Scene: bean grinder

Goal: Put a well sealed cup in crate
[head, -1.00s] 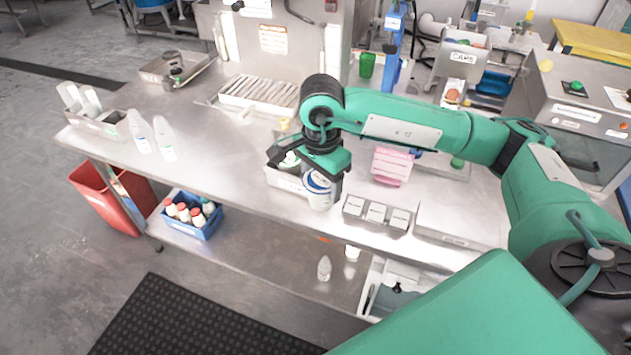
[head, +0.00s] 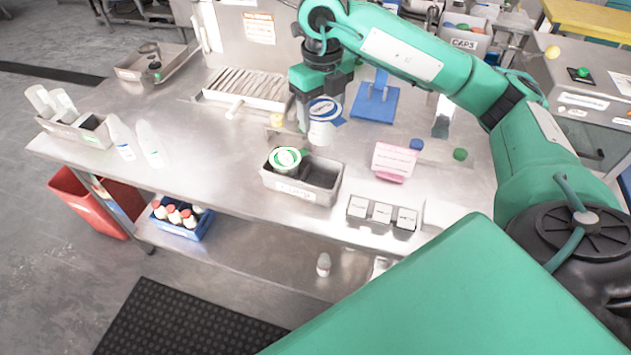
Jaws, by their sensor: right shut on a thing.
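My right gripper (head: 322,103) is shut on a white cup (head: 320,132) with a blue-ringed white top, and holds it upright over the back half of the steel table. A grey crate (head: 318,194) stands at the table's front edge, below and slightly left of the held cup and apart from it. Another cup with a green-ringed white lid (head: 286,158) sits in the left part of the crate; the right part looks empty. Whether the held cup's lid is fully sealed cannot be told. My left gripper is not in view.
Small labelled boxes (head: 382,213) and a pink card block (head: 394,160) stand right of the crate. A blue stand (head: 375,104) is behind. A slatted tray (head: 250,88) and white bottles (head: 150,146) are left. The table (head: 215,165) left of the crate is clear.

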